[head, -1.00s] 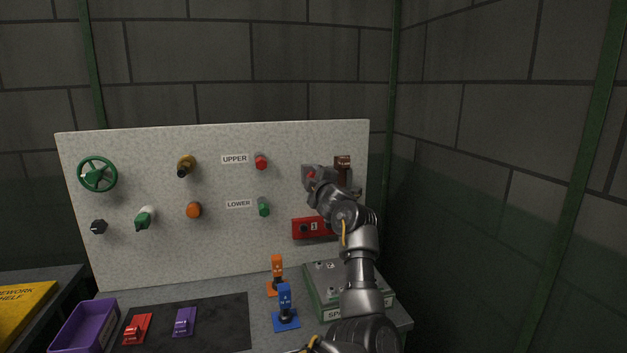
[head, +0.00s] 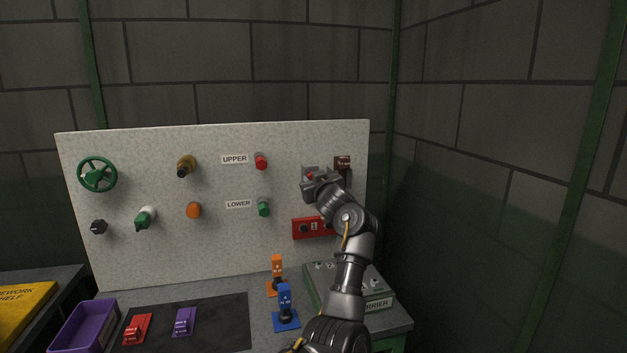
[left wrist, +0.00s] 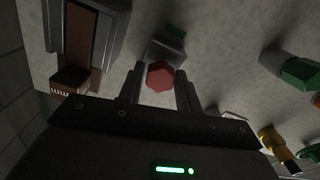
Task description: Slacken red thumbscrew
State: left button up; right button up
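The red thumbscrew (left wrist: 160,76) is a faceted red knob on a grey block (left wrist: 166,47) on the pale panel. In the head view the red thumbscrew (head: 310,175) is a small red patch beside the gripper, mostly hidden. My left gripper (head: 313,182) is up at the panel's right part. In the left wrist view the two fingers of the left gripper (left wrist: 160,92) are apart, one on each side of the thumbscrew. A small gap shows at the left finger; contact at the right finger is unclear. My right gripper is not in view.
A brown hanger piece (head: 342,162) is close right of the gripper and a red plate (head: 303,228) is below. Another red knob (head: 261,161) is by the UPPER label, above a green knob (head: 264,207). A grey-green box (head: 318,284) stands on the bench below.

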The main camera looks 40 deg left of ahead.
pick_arm(q)
grip_shut()
jog(key=n, duration=1.9)
jog(key=shift+o, duration=2.4)
grip_release()
jog(key=shift+c, duration=0.4)
